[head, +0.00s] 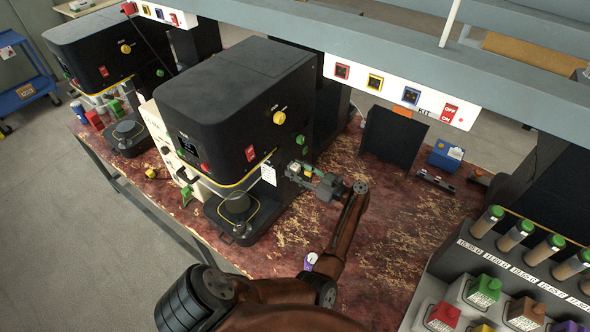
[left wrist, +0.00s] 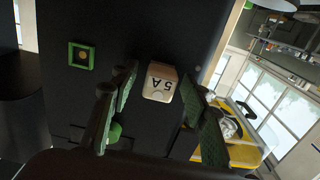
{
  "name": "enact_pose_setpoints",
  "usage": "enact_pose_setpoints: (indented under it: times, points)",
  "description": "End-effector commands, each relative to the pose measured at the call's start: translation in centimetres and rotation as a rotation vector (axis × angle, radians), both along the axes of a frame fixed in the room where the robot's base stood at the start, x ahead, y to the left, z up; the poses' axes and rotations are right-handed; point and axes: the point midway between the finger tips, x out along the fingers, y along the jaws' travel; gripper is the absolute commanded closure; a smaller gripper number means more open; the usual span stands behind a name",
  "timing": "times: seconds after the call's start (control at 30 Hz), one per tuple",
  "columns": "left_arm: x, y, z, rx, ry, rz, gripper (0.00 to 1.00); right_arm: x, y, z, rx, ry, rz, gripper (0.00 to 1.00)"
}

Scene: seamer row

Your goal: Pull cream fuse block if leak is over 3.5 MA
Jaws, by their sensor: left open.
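The cream fuse block (left wrist: 160,82), marked 5A and seen upside down, sits on the dark side of the black seamer in the left wrist view. My left gripper (head: 308,176) is open at the right side of the black seamer (head: 235,85) in the head view. In the wrist view its green-padded fingers stand on either side of the block, with gaps showing. A small dark display (head: 187,145) is on the seamer's front; I cannot read a leak value. My right gripper is out of view.
A green square fitting (left wrist: 82,56) is on the same panel. A yellow item (left wrist: 243,130) is beyond the right finger. A grey overhead beam with a white switch strip (head: 400,92) crosses above. A rack of green-capped tubes (head: 515,235) stands at right. The red worn bench (head: 400,235) is clear between.

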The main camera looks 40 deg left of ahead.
Motion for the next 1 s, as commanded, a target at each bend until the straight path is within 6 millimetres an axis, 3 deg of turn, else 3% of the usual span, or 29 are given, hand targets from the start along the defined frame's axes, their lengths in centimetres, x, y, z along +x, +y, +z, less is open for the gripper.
enact_pose_setpoints:
  times: [0.63,1.0]
  points:
    - [0.01,-0.01,-0.03,0.0,0.0,0.0,0.99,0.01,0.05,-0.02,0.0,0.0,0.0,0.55]
    - [0.03,-0.06,-0.01,0.0,0.0,0.0,1.0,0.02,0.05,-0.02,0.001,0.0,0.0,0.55]
